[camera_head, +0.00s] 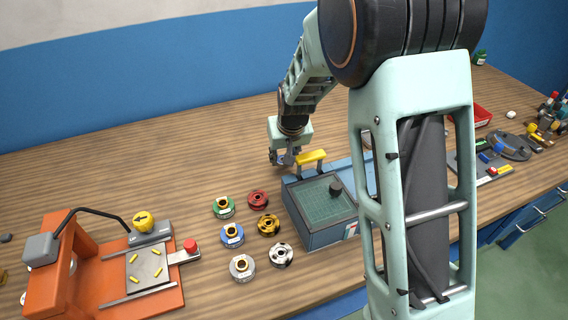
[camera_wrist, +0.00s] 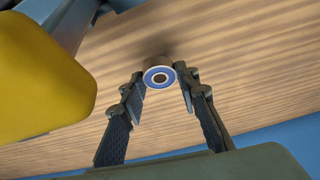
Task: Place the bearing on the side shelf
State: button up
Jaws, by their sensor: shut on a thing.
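The bearing (camera_wrist: 160,70), a small round piece with a blue ring and a dark centre hole, sits between my fingertips in the wrist view. My gripper (camera_wrist: 161,83) is shut on it, one finger on each side, above the wooden surface. In the head view my gripper (camera_head: 283,158) is low over the bench, just behind a blue-grey box (camera_head: 325,238) with a green top and dark knob. The bearing is too small to make out there. A blue ledge (camera_head: 354,166) adjoins the box, partly hidden by my arm; I cannot tell whether it is the side shelf.
A yellow bar (camera_head: 311,157) stands at the box's back edge, close to my gripper. Several coloured spools (camera_head: 232,235) stand left of the box. An orange fixture (camera_head: 88,272) is at the left. A red bin (camera_head: 476,117) and tools are at the right. The bench's back left is clear.

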aim_at(284, 172)
jog(key=shift+f, duration=1.4)
jog(key=shift+f, duration=0.15)
jog(key=o, duration=1.2)
jog(key=shift+c, duration=0.2)
